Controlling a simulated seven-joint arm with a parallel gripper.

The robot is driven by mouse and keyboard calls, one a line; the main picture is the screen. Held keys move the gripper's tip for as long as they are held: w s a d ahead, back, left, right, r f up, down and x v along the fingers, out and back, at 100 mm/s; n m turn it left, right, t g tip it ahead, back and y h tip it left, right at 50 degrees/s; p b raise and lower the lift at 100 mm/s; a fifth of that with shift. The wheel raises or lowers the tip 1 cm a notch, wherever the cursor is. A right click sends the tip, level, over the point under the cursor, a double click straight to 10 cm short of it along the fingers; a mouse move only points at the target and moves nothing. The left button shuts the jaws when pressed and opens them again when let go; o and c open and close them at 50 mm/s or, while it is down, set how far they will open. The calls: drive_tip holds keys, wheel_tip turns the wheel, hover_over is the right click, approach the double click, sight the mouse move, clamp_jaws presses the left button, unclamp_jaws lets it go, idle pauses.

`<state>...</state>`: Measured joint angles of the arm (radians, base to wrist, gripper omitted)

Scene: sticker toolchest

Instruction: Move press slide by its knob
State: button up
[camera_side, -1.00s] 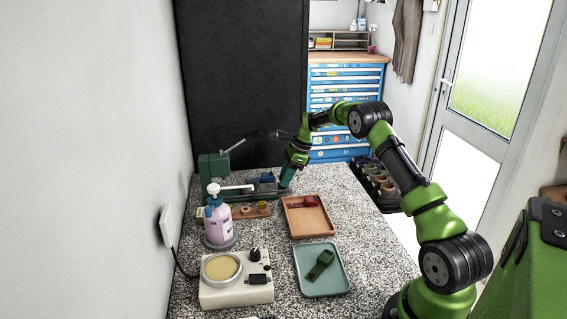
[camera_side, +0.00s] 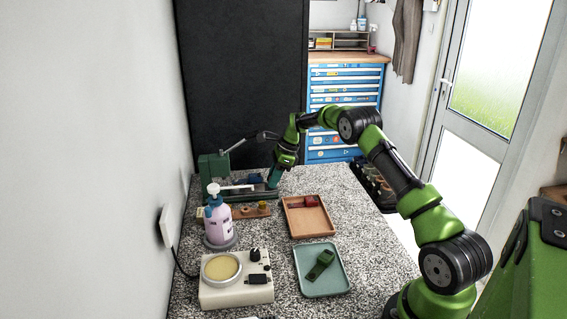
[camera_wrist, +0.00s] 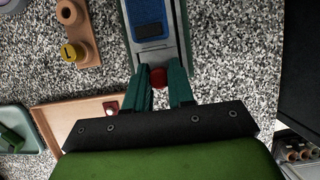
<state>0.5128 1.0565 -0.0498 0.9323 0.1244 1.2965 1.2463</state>
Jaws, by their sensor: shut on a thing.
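The green press (camera_side: 214,168) stands at the back left of the counter. Its slide, a grey metal rail with a blue pad (camera_wrist: 152,28), runs up the middle of the wrist view. The red knob (camera_wrist: 158,78) is at the slide's near end. My gripper (camera_wrist: 159,84) has its two teal fingers on either side of the knob and is shut on it. In the side view my gripper (camera_side: 273,181) is at the right end of the press base, where the knob is hidden.
A wooden tray (camera_side: 325,230) with a red piece and a teal tray (camera_side: 340,287) with a dark green piece lie in front. A lilac pump bottle (camera_side: 218,222), a wooden peg rack (camera_side: 252,212) and a cream hot plate device (camera_side: 238,293) stand at the left.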

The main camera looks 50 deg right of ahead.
sight(262, 180)
drive_tip(key=shift+w+a, duration=1.4)
drive_tip(key=shift+r, duration=0.1)
drive_tip(key=o, duration=0.7)
drive_tip(key=shift+r, duration=3)
